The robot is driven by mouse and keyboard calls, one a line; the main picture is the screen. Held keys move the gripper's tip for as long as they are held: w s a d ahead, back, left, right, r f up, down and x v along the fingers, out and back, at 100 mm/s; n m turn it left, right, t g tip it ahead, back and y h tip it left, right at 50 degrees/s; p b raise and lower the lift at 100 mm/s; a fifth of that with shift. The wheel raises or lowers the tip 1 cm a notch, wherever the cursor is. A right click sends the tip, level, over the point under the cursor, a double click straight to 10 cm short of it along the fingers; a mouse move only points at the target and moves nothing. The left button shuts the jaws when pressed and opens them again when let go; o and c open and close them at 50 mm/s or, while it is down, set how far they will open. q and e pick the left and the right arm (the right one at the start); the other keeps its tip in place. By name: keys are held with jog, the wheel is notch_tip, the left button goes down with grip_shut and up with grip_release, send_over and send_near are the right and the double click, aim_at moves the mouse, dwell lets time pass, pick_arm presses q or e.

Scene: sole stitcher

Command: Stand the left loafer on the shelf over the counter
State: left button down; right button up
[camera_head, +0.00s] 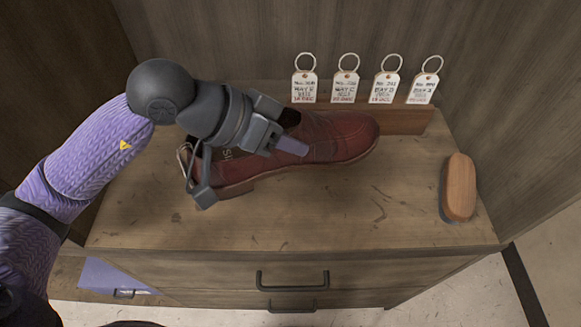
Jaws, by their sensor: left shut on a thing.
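A dark red leather loafer (335,140) is on the wooden counter (330,225), toe to the right and heel to the left. My left gripper (275,139) reaches over the shoe from the left and is shut on it near its opening. The gripper hides part of the shoe's upper and opening. I cannot tell whether the sole touches the counter or is slightly above it. No shelf over the counter is clear in this view. My right gripper is not in view.
Several paper tags (345,87) with rings stand along a wooden strip (410,121) behind the shoe. A wooden brush (460,187) lies at the counter's right. The counter's front middle is clear above a drawer handle (292,280). Dark walls enclose the sides and back.

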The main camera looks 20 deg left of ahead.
pick_arm(q)
jog(key=f, duration=0.1)
jog(key=w+f+b, duration=0.1)
jog(key=f, duration=0.1)
jog(key=shift+d, duration=0.2)
notch_tip(320, 180, down, 9)
jog(key=b, duration=0.3)
jog(key=shift+s+r, duration=0.1)
jog(key=shift+r, duration=0.1)
jog(key=c, duration=0.6)
grip_release()
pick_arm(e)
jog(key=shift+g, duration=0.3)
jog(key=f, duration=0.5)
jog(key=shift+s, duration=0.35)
